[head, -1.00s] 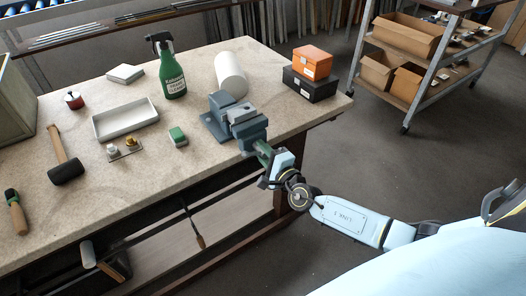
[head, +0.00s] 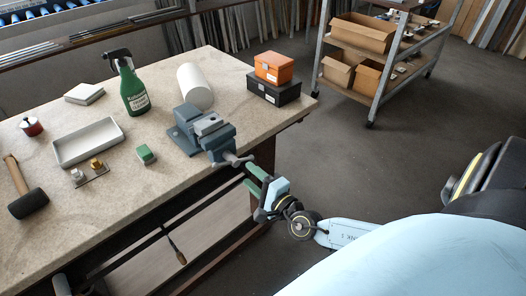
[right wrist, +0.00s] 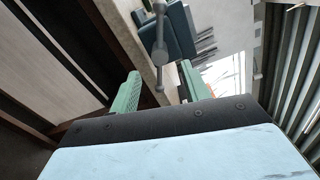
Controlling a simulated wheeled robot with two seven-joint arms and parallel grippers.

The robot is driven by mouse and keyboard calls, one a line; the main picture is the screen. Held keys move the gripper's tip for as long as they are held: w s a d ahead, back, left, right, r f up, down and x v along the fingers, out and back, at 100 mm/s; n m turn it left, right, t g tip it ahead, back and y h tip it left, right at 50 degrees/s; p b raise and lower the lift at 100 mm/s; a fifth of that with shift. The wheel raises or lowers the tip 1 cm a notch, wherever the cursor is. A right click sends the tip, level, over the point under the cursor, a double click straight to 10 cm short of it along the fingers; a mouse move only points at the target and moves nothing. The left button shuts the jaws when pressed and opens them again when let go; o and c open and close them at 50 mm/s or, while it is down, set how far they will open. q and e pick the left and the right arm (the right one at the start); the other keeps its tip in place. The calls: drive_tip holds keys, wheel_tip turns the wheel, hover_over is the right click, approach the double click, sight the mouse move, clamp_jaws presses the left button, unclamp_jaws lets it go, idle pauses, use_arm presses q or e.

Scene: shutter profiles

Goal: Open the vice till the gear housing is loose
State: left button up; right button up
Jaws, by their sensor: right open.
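The blue-grey vice (head: 190,137) stands at the front edge of the bench. A lighter grey piece (head: 208,124) shows at its jaws; I cannot tell for sure that it is the gear housing. The vice's grey handle (head: 236,160) sticks out past the edge on the front side. My right gripper (head: 253,178) is open, with green fingers, just in front of and below the handle, apart from it. In the right wrist view, the handle (right wrist: 160,50) lies ahead, in line with the gap between the open fingers (right wrist: 160,72). My left gripper is not in view.
The bench top (head: 130,185) holds a green spray bottle (head: 131,88), a white cylinder (head: 196,87), an orange box (head: 274,67) on a black box (head: 273,88), a grey tray (head: 88,145), a green-topped block (head: 146,154) and a mallet (head: 28,203). Open floor lies right of the bench.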

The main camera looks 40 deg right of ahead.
drive_tip(key=shift+s+d, duration=0.1)
drive_tip(key=shift+s, duration=2.15)
